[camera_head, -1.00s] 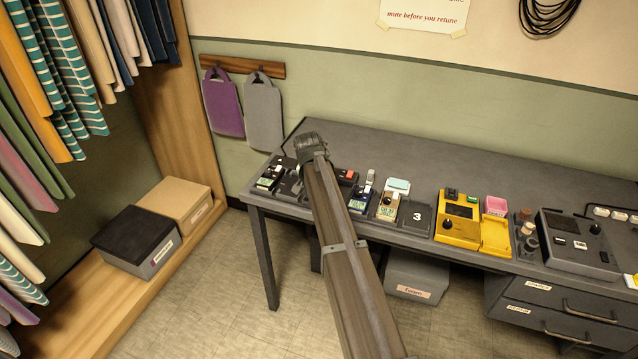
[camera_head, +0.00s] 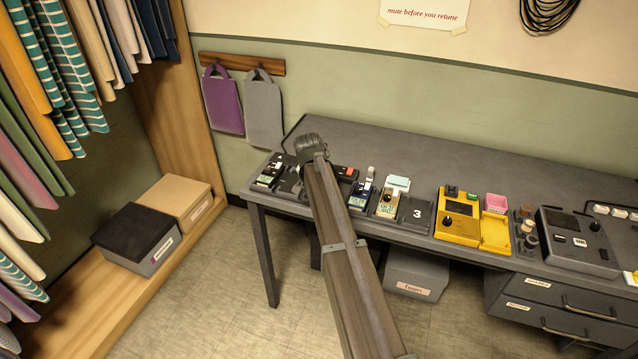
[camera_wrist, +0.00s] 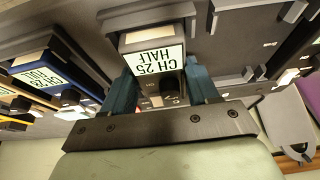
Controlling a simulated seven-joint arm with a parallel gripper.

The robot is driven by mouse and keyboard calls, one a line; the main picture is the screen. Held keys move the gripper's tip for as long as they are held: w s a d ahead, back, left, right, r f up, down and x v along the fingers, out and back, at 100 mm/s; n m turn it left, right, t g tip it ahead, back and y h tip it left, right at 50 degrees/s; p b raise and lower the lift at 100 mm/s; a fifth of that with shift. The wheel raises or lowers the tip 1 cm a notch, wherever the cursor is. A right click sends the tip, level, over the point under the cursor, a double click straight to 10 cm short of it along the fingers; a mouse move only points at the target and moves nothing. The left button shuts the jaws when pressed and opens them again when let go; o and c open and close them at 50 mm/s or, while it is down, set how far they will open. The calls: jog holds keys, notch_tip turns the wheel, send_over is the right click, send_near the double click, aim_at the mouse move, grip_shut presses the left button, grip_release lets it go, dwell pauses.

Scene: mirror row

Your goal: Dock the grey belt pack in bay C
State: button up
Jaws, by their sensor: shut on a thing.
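The grey belt pack (camera_wrist: 172,85) shows in the wrist view, with a label or screen reading "CH 25 HALF" and a dark knob. My gripper (camera_wrist: 162,80) is shut on it, one teal finger on each side. The pack is at the dark grey dock surface; I cannot tell whether it is seated or just above, and its far end is cut off or hidden. No bay letter is readable. In the head view my arm covers the gripper and held pack.
The head view shows a beige pack (camera_head: 387,205), a pad marked 3 (camera_head: 414,214) and a yellow device (camera_head: 458,215) along the desk. The desk's back (camera_head: 440,170) is clear.

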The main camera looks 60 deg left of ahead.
jog(key=shift+f, duration=0.25)
jog(key=o, duration=1.2)
jog(key=shift+o, duration=0.2)
jog(key=v, duration=1.3)
jog(key=shift+r, duration=0.4)
jog(key=shift+s+d, duration=0.1)
